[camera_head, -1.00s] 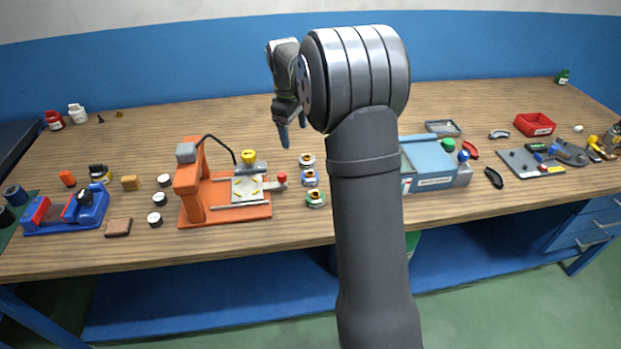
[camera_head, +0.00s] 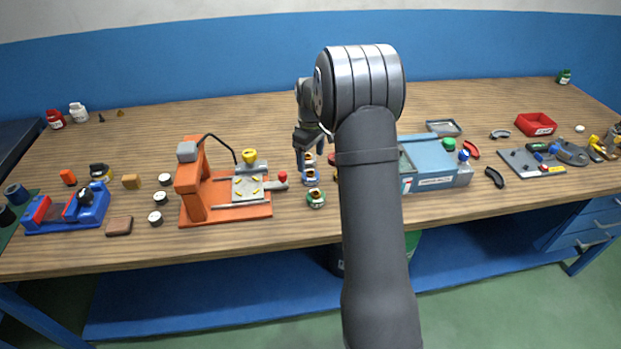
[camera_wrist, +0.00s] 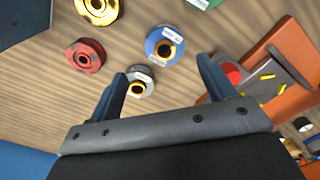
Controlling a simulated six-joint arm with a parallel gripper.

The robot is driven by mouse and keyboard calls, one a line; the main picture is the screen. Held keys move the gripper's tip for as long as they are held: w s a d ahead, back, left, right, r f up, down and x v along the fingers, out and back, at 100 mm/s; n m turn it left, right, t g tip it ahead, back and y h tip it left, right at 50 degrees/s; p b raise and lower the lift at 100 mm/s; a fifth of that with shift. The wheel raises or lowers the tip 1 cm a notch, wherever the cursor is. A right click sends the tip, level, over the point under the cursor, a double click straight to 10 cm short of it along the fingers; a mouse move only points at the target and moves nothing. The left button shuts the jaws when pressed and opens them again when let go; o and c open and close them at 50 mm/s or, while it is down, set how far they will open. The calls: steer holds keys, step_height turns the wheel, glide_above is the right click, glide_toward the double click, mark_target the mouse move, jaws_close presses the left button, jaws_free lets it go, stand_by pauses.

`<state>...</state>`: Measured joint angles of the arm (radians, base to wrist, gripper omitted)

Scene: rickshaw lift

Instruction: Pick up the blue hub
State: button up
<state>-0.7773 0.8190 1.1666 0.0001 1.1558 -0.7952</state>
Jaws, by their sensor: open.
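The blue hub (camera_head: 311,179) is a round blue disc with a gold centre, lying flat on the wooden bench. In the wrist view the blue hub (camera_wrist: 154,45) is just beyond the gap between the fingertips. My gripper (camera_head: 309,155) is open and points down close to the row of hubs. The wrist view shows its two dark blue fingers apart (camera_wrist: 162,69) with nothing held. A grey-white hub (camera_wrist: 140,80) lies by the left finger and is partly hidden by it.
A green hub (camera_head: 316,199) lies in front of the blue one. A red hub (camera_wrist: 86,56) and a gold hub (camera_wrist: 97,9) lie to the left in the wrist view. An orange fixture (camera_head: 226,212) stands left of the hubs, and a blue-grey box (camera_head: 434,158) stands right.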

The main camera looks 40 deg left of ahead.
mark_target(310, 172)
steer(key=f, duration=0.2)
steer(key=s+f, duration=0.1)
steer(key=f, duration=0.1)
steer(key=shift+d+f, duration=0.1)
steer(key=shift+d, duration=0.15)
steer(key=shift+w+f, duration=0.1)
steer(key=shift+f, duration=0.45)
steer(key=c, duration=1.3)
steer(key=shift+o, duration=0.2)
steer(key=shift+r, duration=0.15)
